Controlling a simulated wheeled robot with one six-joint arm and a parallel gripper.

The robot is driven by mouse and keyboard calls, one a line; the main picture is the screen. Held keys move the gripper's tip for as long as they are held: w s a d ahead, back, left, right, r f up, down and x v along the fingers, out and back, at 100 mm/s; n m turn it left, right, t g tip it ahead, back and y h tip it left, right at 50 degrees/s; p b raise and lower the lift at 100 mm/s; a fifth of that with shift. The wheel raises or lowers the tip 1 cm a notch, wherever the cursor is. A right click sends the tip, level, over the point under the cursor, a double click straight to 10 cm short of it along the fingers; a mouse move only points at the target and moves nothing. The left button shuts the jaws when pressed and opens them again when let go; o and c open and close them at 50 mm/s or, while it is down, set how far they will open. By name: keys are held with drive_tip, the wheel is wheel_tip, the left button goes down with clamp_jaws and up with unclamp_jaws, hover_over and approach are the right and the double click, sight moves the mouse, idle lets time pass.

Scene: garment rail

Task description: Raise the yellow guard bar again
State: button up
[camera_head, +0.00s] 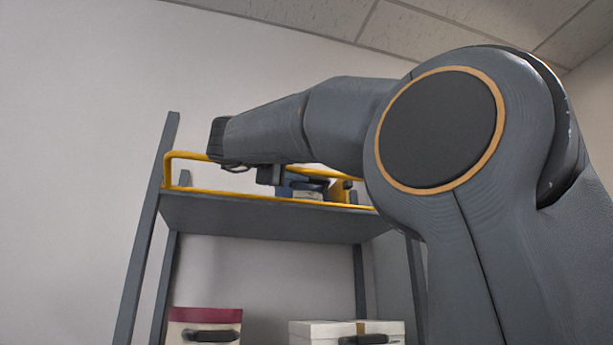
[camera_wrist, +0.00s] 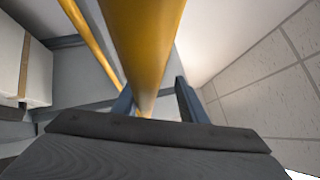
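The yellow guard bar (camera_head: 190,154) runs along the front of the rail's upper shelf, with a curved left corner and a thinner lower run along the shelf edge. My arm covers part of its upper run. In the wrist view the bar (camera_wrist: 142,45) is large and close, passing between the two blue fingers of my gripper (camera_wrist: 155,98). The fingers stand apart, with a gap on the bar's right side; the left finger is very close to it, and I cannot tell if it touches. Whether the bar is fully upright is unclear.
The grey upper shelf (camera_head: 260,219) sits between upright posts (camera_head: 147,230). Below stand a white box with a red lid (camera_head: 205,315) and a pale box (camera_head: 312,332). A pale box (camera_wrist: 38,72) also shows at the wrist view's left. Wall and ceiling are clear around.

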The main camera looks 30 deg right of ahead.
sight(294, 167)
drive_tip(key=shift+s+a+r, duration=0.1)
drive_tip(key=shift+s+a, duration=0.6)
drive_tip(key=shift+a, duration=0.25)
drive_tip(key=shift+d, duration=0.1)
drive_tip(key=shift+b, duration=0.3)
drive_tip(key=shift+s+a+f+b, duration=0.15)
drive_tip(key=shift+a+f+b, duration=0.2)
drive_tip(key=shift+a, duration=0.1)
drive_tip(key=s+a+f+b, duration=0.2)
drive_tip(key=a+f+b, duration=0.1)
drive_tip(key=a, duration=0.3)
drive_tip(key=shift+s+a+f+b, duration=0.3)
drive_tip(key=shift+s+f+b, duration=0.05)
drive_tip(key=shift+f+b, duration=0.1)
